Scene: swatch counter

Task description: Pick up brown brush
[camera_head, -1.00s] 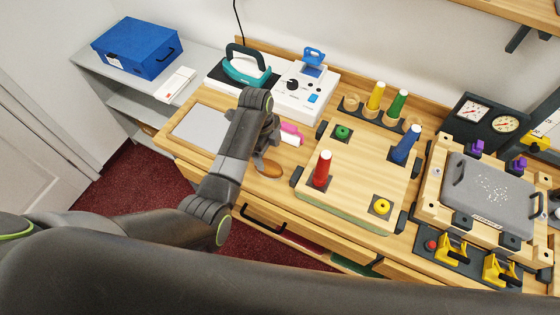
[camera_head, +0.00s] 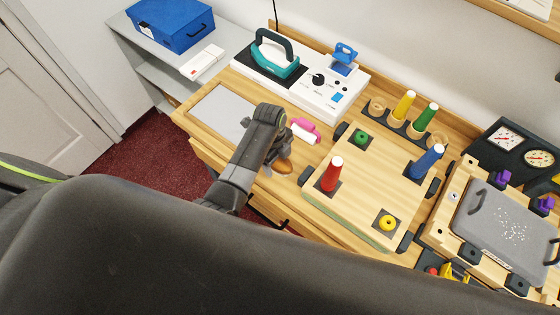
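The brown brush (camera_head: 285,167) lies on the wooden counter, left of the board with the coloured pegs. Only a rounded brown part of it shows; my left arm covers the rest. My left gripper (camera_head: 280,151) is at the end of the arm, right over or beside the brush. Its fingers are mostly hidden behind the wrist, so I cannot tell whether they are open or shut, or whether they touch the brush. My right gripper is out of view.
A pink and white item (camera_head: 304,131) lies close to my gripper. The wooden peg board (camera_head: 350,207) with a tall red peg (camera_head: 331,175) stands to the right. A grey mat (camera_head: 222,112) lies to the left, a teal-handled iron (camera_head: 275,62) behind.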

